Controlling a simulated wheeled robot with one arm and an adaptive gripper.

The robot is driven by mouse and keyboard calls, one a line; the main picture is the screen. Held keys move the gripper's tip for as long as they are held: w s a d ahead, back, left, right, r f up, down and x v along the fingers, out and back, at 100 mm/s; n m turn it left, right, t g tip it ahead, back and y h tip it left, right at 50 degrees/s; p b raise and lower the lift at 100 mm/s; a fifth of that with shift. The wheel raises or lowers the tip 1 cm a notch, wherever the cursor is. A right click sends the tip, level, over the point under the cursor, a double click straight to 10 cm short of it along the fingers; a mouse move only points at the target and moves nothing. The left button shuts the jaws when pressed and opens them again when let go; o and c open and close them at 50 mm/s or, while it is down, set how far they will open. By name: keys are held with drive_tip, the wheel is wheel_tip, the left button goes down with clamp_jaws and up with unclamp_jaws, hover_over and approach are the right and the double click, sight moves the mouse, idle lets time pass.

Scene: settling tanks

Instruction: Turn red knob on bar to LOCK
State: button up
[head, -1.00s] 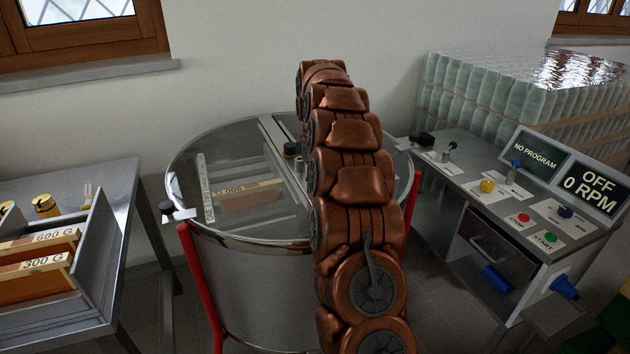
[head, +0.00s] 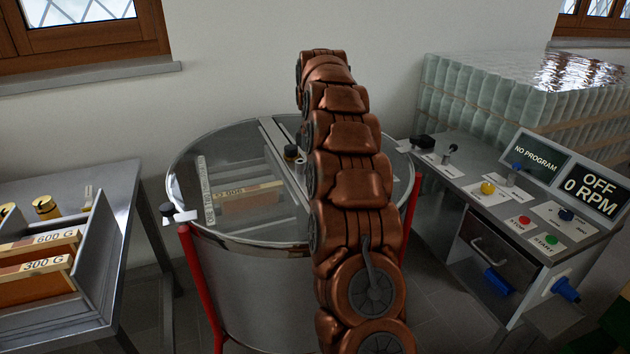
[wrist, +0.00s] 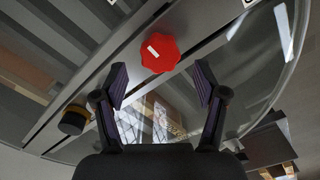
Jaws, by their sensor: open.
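The red knob (wrist: 159,53) shows in the wrist view, a lobed knob with a white mark on its face, mounted on the grey metal bar (wrist: 117,63). In the head view the bar (head: 272,138) crosses the top of the round tank, and my arm hides the red knob there. My gripper (wrist: 161,88) is open and empty, its two dark fingers apart. In the wrist view the knob lies just beyond the fingertips, roughly centred between them and not touched. I see no readable LOCK label.
The steel tank (head: 255,285) has a clear lid with frames inside. A black knob with a brass base (wrist: 74,119) stands near the bar in the wrist view. A control panel (head: 470,205) is at the right, and a steel table with a frame box (head: 95,270) at the left.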

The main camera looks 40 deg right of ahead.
drive_tip(key=shift+r, duration=2.15)
drive_tip(key=shift+a+r, duration=0.1)
drive_tip(key=shift+a, duration=0.2)
drive_tip(key=s+a+r+m, duration=0.1)
drive_tip(key=s+a, duration=0.6)
drive_tip(key=a, duration=0.2)
drive_tip(key=s+a+r+m, duration=0.1)
drive_tip(key=s+a+m, duration=0.1)
drive_tip(key=s+a, duration=0.55)
drive_tip(key=s+a+f+m, duration=0.1)
drive_tip(key=s+a+f, duration=0.2)
drive_tip(key=s, duration=0.5)
drive_tip(key=s+a+f+m+g, duration=0.1)
drive_tip(key=s+a+f+m, duration=0.1)
drive_tip(key=s, duration=0.7)
drive_tip(key=s+a+f+m, duration=0.1)
drive_tip(key=s+a+f, duration=0.4)
drive_tip(key=s, duration=0.4)
drive_tip(key=shift+a+m+g, duration=0.3)
drive_tip(key=shift+a+g, duration=0.1)
drive_tip(key=shift+a, duration=0.3)
drive_tip(key=shift+s, duration=0.1)
